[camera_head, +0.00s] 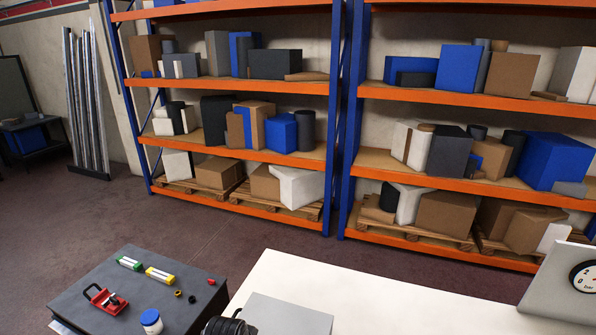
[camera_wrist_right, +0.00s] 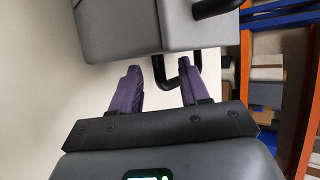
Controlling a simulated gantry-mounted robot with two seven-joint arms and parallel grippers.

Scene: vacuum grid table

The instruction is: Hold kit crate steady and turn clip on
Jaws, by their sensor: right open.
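In the right wrist view, my right gripper (camera_wrist_right: 160,69) is open, with its two purple-grey fingers spread apart. Just beyond the fingertips is a grey box-like body (camera_wrist_right: 125,30), which may be the kit crate. A black bent handle (camera_wrist_right: 172,84) on it shows between the fingers, close to the right finger; I cannot tell whether they touch. A second black handle (camera_wrist_right: 216,8) is at its upper right. In the head view, a grey box top (camera_head: 287,315) shows at the bottom edge, cut off. I cannot make out a clip. My left gripper is not in view.
A dark grey table (camera_head: 70,285) at lower left holds a red clamp-like tool (camera_head: 106,300), green and yellow tubes, small rings and a blue-lidded jar (camera_head: 151,321). A white tabletop (camera_head: 375,312) has clear room. A gauge panel (camera_head: 545,285) stands right. Loaded shelves (camera_head: 230,85) stand behind.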

